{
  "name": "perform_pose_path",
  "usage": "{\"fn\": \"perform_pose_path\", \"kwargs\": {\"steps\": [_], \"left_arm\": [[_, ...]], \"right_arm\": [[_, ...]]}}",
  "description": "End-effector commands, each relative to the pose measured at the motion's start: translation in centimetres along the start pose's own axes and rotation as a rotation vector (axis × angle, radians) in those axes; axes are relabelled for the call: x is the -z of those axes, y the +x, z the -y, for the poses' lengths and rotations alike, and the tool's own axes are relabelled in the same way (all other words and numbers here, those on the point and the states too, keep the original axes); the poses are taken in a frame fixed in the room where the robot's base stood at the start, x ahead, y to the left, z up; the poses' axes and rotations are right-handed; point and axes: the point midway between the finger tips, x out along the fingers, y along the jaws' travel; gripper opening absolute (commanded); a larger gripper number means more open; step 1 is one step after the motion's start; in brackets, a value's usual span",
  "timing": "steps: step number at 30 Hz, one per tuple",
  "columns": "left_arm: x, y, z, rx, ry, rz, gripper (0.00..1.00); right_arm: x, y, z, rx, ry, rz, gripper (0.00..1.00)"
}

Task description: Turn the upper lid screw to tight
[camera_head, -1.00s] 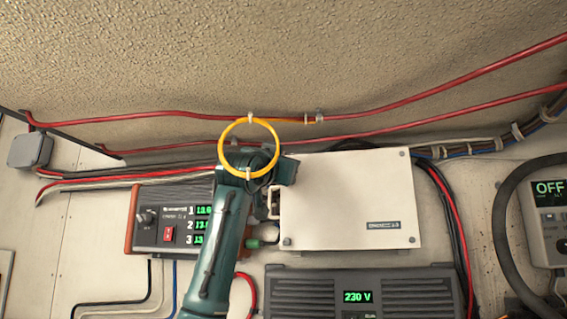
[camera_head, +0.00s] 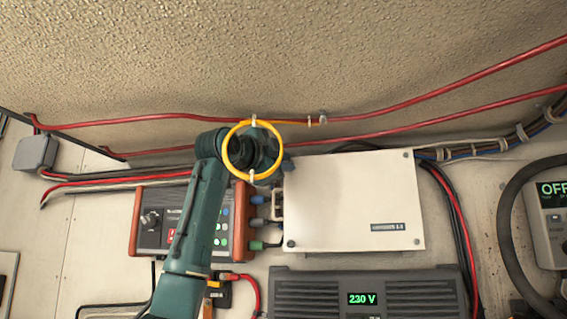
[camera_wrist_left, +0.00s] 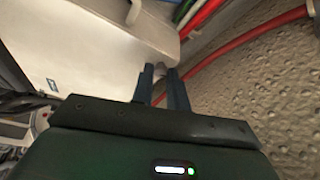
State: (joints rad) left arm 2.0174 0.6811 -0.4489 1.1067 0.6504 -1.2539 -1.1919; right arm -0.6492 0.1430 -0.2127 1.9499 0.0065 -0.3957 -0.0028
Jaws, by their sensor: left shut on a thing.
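The white box with its flat lid (camera_head: 350,205) is mounted on the wall; it also fills the upper left of the left wrist view (camera_wrist_left: 80,45). My left gripper (camera_head: 287,164) is at the lid's upper left corner. In the left wrist view its two fingers (camera_wrist_left: 163,80) are close together, with a small grey round head, the upper lid screw (camera_wrist_left: 160,68), at their tips. The gripper and wrist hide this screw in the head view. A dark lower left screw (camera_head: 291,243) shows clear of the gripper. How far the upper screw is turned cannot be seen. My right gripper is not in view.
Red cables (camera_head: 430,97) run along the liner above the box. A control panel (camera_head: 150,220) is behind my left arm. A yellow ring (camera_head: 229,150) overlaps my wrist. Connectors (camera_head: 257,222) line the box's left side. An inverter (camera_head: 420,297) sits below.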

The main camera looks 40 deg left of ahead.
Motion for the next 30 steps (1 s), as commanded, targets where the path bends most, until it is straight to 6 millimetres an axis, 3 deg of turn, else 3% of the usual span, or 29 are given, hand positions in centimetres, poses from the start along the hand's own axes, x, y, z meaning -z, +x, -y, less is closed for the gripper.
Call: {"fn": "perform_pose_path", "kwargs": {"steps": [23,24,30], "left_arm": [[0.06,-0.01,0.14,-0.041,0.103,0.0,0.0],[0.06,-0.01,0.14,-0.041,0.103,0.0,0.16],[0.05,0.0,0.12,-0.041,0.102,0.0,0.33]], "right_arm": [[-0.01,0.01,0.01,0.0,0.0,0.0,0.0],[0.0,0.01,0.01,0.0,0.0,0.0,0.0],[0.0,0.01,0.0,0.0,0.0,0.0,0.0]]}}
